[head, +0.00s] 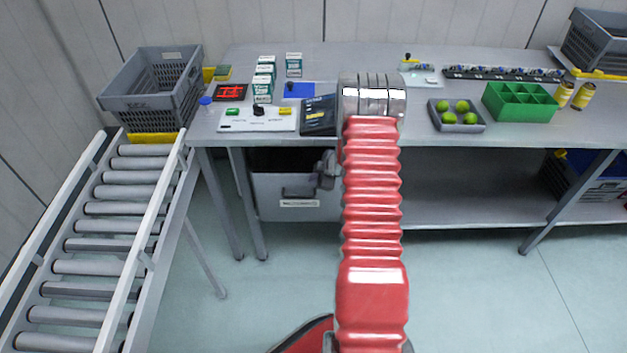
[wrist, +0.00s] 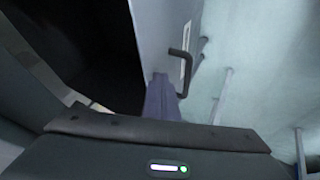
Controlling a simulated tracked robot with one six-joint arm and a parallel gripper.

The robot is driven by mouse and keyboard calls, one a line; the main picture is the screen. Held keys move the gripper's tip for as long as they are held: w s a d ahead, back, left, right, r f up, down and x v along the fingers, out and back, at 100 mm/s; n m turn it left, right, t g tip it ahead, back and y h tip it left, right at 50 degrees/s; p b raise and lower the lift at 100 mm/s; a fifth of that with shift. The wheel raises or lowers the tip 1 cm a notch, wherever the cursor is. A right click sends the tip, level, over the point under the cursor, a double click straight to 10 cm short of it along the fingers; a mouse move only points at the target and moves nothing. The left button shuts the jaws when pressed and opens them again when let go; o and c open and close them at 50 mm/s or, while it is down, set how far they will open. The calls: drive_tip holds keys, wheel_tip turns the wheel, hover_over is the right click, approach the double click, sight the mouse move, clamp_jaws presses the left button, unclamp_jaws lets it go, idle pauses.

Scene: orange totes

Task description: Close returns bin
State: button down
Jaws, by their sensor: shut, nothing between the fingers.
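The returns bin (head: 290,205) is a grey bin under the left part of the workbench, with a dark handle and a white label on its front. A dark gap shows above its front panel, so it stands open. In the wrist view its front panel (wrist: 165,30) stands upright with the dark handle (wrist: 183,72) on its right face and a dark space to its left. My gripper (head: 327,172), partly hidden behind my red arm, is at the bin's right edge. In the wrist view its fingers (wrist: 160,85) are together and empty, close to the panel's lower edge. Contact cannot be told.
The workbench (head: 420,60) carries a control panel (head: 258,118), a dark tablet (head: 318,115), a green divided tray (head: 520,102) and a grey tray (head: 456,122) of green balls. A roller conveyor (head: 120,220) stands left. Bench legs flank the bin. Floor is clear in front.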

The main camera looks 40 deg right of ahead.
drive_tip(key=shift+a, duration=0.1)
drive_tip(key=shift+s+a, duration=0.35)
drive_tip(key=shift+s, duration=0.1)
drive_tip(key=s+a+f+v, duration=0.1)
drive_tip(key=v, duration=1)
drive_tip(key=shift+s+a, duration=0.3)
drive_tip(key=shift+s, duration=0.05)
